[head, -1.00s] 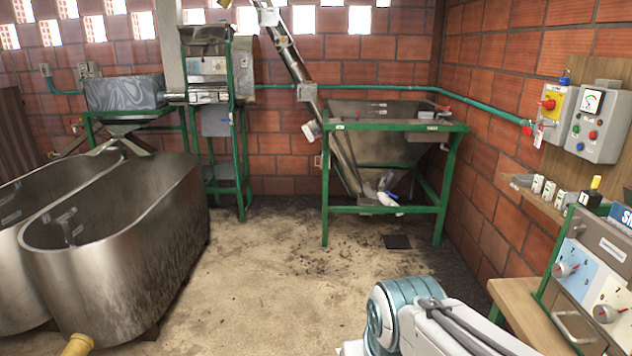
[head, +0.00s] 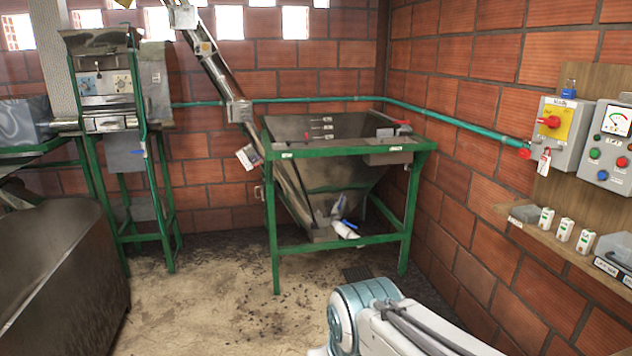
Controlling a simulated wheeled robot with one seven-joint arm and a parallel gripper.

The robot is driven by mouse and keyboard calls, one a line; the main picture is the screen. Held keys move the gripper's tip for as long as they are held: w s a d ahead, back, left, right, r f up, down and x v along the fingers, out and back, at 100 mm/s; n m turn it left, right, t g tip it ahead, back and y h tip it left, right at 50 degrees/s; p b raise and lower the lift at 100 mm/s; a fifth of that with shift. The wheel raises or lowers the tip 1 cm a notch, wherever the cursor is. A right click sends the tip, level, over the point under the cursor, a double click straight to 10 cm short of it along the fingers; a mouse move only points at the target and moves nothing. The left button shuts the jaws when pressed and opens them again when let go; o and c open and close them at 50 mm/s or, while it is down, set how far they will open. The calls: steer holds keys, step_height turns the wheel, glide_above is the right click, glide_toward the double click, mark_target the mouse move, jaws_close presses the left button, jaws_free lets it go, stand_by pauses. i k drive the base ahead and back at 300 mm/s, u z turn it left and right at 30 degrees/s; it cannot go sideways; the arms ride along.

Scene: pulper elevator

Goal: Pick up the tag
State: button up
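A small white tag with red marking (head: 544,161) hangs below the yellow-faced switch box (head: 556,126) on the right wall. Another white card or label (head: 249,157) sits tilted on the slanted elevator tube (head: 215,68); I cannot tell which one the task means. Small white items (head: 546,218) stand on the wooden shelf (head: 575,252) below the switch boxes, too small to read. Part of my arm shows at the bottom, well apart from the wall and the hopper. My gripper is out of view.
A steel hopper in a green frame (head: 345,151) stands against the back wall. A green-framed machine (head: 106,95) stands left of it, and a steel tank (head: 62,275) fills the lower left. A grey control box (head: 607,150) hangs at right.

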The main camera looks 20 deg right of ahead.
mark_target(544, 161)
steer(key=z, duration=0.25)
steer(key=i, duration=1.55)
steer(key=z, duration=1.25)
steer(key=i, duration=0.85)
steer(key=z, duration=1.65)
steer(key=i, duration=0.75)
steer(key=z, duration=0.45)
